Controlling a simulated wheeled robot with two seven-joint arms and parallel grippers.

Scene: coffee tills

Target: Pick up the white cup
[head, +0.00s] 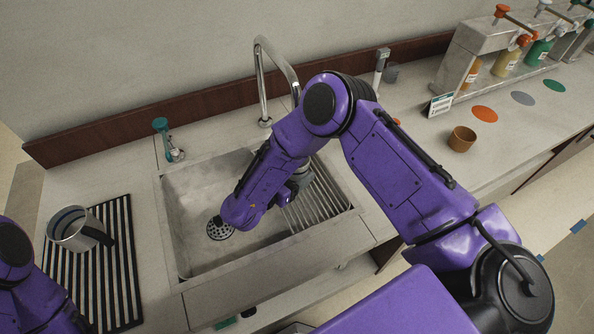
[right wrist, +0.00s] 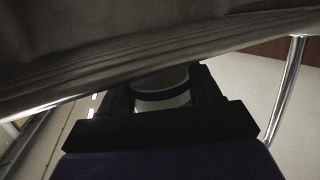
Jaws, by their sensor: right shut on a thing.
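My right gripper (right wrist: 163,92) is shut on a pale, rounded thing with a dark band, which I take to be the white cup (right wrist: 162,78). The cup sits between the two black fingers in the right wrist view, in shadow and partly hidden. In the head view my right arm reaches over the sink (head: 200,262), and its forearm hides most of the gripper and the cup. The gripper is near the ribbed drainer (head: 318,205) at the sink's right side. My left arm shows at the left edge; its gripper is out of view.
A metal pitcher (head: 72,228) stands on a black slatted rack (head: 122,262) at left. A tall tap (head: 262,85) rises behind the sink. A brown cup (head: 461,139), a small sign (head: 440,104) and syrup bottles (head: 508,60) are on the right counter, which has free room.

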